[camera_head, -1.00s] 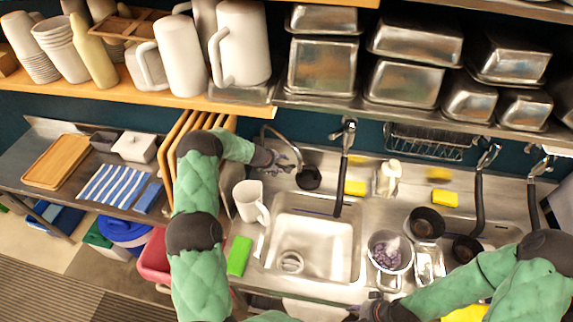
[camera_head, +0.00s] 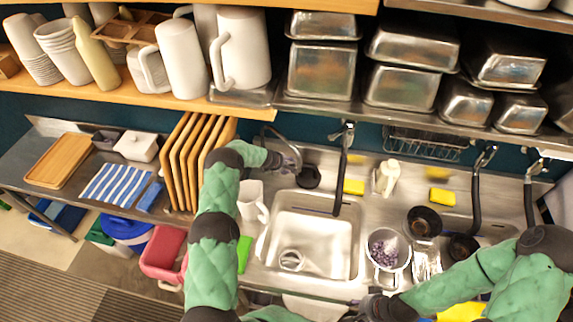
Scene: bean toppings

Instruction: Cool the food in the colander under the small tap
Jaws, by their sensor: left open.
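The colander (camera_head: 374,263), a metal vessel with purple food (camera_head: 383,250) in it, stands on the counter just right of the sink (camera_head: 312,225). Its handle points toward the front. The small tap (camera_head: 266,130) is a thin curved spout at the sink's back left. My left gripper (camera_head: 290,160) is open beside this tap, over the counter behind the sink. My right gripper (camera_head: 362,306) is low at the counter's front edge, in front of the colander. Its fingers are too dark and small to tell whether they are open or shut.
A white pitcher (camera_head: 251,202) stands left of the sink, close to my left arm. A large black tap (camera_head: 342,175) rises behind the sink. Black pans (camera_head: 424,222), yellow sponges (camera_head: 442,197) and a white bottle (camera_head: 388,176) crowd the right counter.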

